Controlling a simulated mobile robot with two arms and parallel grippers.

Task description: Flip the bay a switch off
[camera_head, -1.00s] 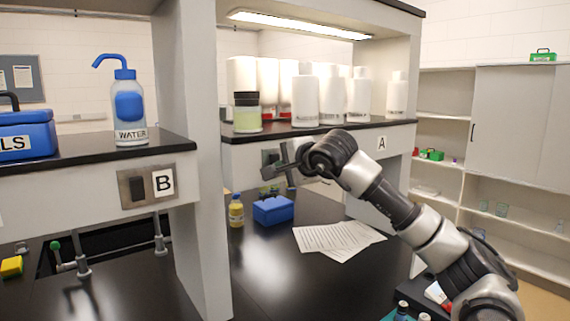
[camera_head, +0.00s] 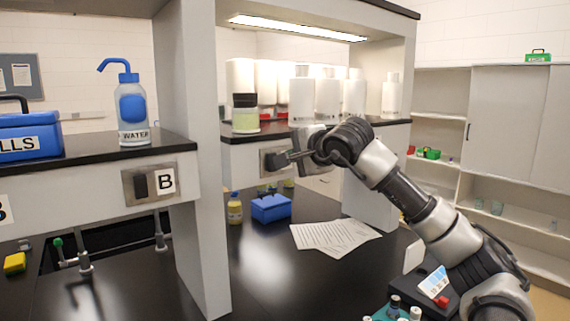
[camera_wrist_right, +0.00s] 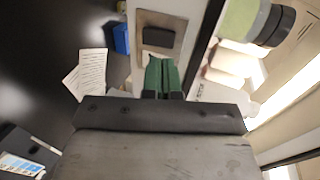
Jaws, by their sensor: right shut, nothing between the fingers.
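The bay A switch is a dark rocker (camera_head: 272,161) on a metal plate, set in the front edge of the shelf beyond the post. It also shows as a dark block in the right wrist view (camera_wrist_right: 158,37). My right gripper (camera_head: 287,158) is shut and empty, its tips close to the switch. In the right wrist view its green fingers (camera_wrist_right: 162,74) sit together just below the rocker; I cannot tell whether they touch it. The A label is hidden behind my arm in the head view. The lamp (camera_head: 297,27) above this bay is lit. My left gripper is not in view.
The bay B switch (camera_head: 140,185) is on the nearer shelf at left, beside the grey post (camera_head: 200,150). Bottles stand on the shelf above the A switch. A blue box (camera_head: 271,208), a yellow bottle (camera_head: 235,208) and papers (camera_head: 335,238) lie on the black bench below.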

